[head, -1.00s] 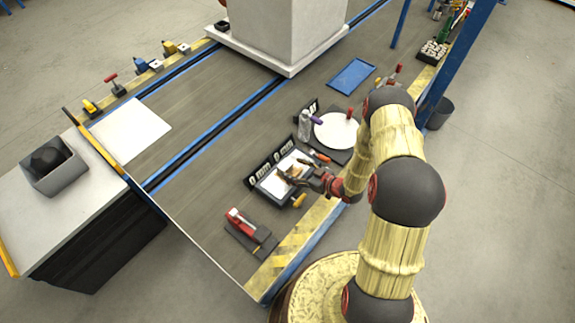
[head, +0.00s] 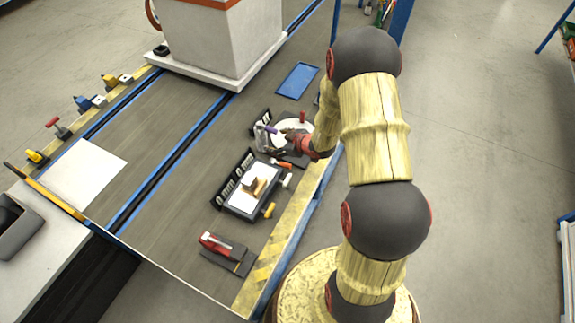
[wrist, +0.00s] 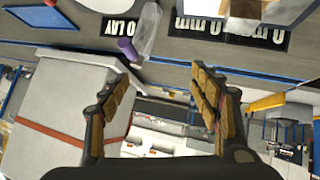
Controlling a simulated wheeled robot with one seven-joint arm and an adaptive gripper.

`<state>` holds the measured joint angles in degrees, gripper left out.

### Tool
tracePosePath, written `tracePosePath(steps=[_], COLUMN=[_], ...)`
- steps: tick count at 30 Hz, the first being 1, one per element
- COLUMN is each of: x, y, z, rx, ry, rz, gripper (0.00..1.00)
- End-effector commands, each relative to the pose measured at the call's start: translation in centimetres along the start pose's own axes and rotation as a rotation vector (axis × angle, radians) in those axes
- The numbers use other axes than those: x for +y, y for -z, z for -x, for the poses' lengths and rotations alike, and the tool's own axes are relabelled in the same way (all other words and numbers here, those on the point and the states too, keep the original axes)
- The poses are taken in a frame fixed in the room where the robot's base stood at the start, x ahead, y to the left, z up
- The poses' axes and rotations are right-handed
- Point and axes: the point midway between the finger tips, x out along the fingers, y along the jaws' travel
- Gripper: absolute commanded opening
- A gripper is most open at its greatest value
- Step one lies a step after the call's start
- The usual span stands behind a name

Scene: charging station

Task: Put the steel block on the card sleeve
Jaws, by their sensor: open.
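The steel block (head: 249,183) is a small grey block in the white-floored tray near the table's front edge. It appears to rest on the brown card sleeve (head: 259,188); the exact contact is too small to tell. In the wrist view the block (wrist: 245,8) and the brown sleeve (wrist: 243,24) show at the top edge, the block over the sleeve. My gripper (head: 287,134) is apart from them, beyond the tray by the round white plate. In the wrist view my gripper (wrist: 162,88) has its fingers spread with nothing between them.
A clear bottle with a purple cap (wrist: 127,46) is near my gripper. Black number strips (head: 235,175) stand behind the tray (head: 236,204). A red tool (head: 220,244) lies on a dark pad to the front, and a blue mat (head: 298,80) lies farther back. A large white-grey machine (head: 215,40) stands behind.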

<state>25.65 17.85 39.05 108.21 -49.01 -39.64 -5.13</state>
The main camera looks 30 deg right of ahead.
Motion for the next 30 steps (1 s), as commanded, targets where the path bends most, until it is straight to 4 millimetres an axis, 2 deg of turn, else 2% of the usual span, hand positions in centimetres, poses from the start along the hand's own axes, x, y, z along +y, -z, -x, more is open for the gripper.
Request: tracePosePath(steps=[1,6,10,14,20,24,30], x=[1.3,4.1,4.8,4.2,0.9,-2.8,-9.5], y=[2.1,7.1,10.6,13.4,16.2,17.1,16.9], z=[1.4,6.4,11.2,16.3,24.6,30.3,37.7], rx=[-0.026,-0.126,-0.187,-0.238,-0.298,-0.329,-0.367], ry=[-0.036,-0.142,-0.208,-0.256,-0.284,-0.267,-0.192], rz=[0.009,-0.013,-0.056,-0.117,-0.231,-0.32,-0.434], gripper=[0.63,0.63,0.63,0.63,0.63,0.63,0.63])
